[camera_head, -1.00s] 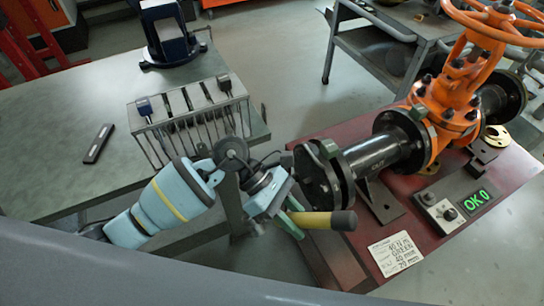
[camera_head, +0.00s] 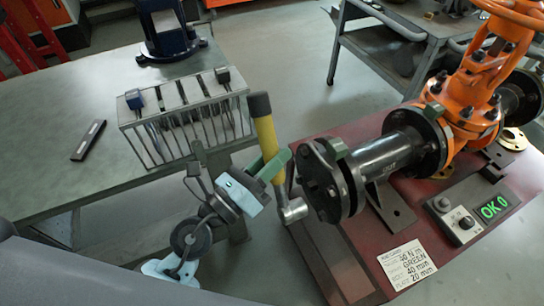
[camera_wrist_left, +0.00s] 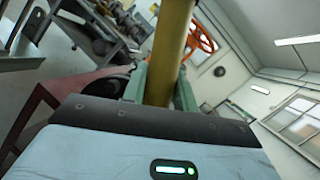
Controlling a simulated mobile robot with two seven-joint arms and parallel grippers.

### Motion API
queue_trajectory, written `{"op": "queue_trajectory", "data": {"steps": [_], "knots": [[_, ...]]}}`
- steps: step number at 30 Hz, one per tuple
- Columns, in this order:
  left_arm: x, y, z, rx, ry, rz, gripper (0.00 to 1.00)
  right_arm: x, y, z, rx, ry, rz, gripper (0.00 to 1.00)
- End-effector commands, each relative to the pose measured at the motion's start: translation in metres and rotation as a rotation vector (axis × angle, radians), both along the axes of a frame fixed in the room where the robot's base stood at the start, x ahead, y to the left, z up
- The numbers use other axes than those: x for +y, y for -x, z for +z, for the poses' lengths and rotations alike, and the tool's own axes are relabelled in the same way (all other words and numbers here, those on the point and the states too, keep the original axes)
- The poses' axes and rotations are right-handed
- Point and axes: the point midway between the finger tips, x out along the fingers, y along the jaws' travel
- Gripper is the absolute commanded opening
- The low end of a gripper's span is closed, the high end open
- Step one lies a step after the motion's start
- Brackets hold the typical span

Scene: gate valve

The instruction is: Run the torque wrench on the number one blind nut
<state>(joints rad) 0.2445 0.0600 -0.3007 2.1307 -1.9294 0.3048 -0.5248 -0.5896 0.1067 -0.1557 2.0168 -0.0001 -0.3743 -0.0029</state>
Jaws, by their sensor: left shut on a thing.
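My left gripper (camera_head: 272,167) is shut on the yellow shaft of the torque wrench (camera_head: 267,138). The wrench stands tilted, its black grip at the top and its silver head (camera_head: 293,211) at the bottom, close to the left side of the black blind flange (camera_head: 320,180). I cannot tell whether the head touches a nut. In the left wrist view the yellow shaft (camera_wrist_left: 168,50) rises between the green fingers. The flange closes the pipe of the orange gate valve (camera_head: 470,95). Which nut is number one is not readable. My right gripper is not in view.
A control box (camera_head: 462,217) with a green "OK 0" display and a note card (camera_head: 407,262) sit on the dark red bench (camera_head: 350,275). A slotted metal rack (camera_head: 185,115) stands on the grey table (camera_head: 60,130). A grey cart (camera_head: 395,50) stands behind.

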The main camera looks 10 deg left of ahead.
Motion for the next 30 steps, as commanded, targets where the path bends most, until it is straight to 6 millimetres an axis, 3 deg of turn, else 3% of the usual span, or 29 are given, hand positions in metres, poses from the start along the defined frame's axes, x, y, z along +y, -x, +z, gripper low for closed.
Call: {"op": "queue_trajectory", "data": {"steps": [17,30], "knots": [[0.004,0.000,0.006,-0.013,0.012,0.011,0.00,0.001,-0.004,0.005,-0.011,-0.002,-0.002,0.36],[-0.014,-0.013,0.006,-0.013,0.012,0.009,0.00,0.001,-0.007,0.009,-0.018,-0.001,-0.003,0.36]]}}
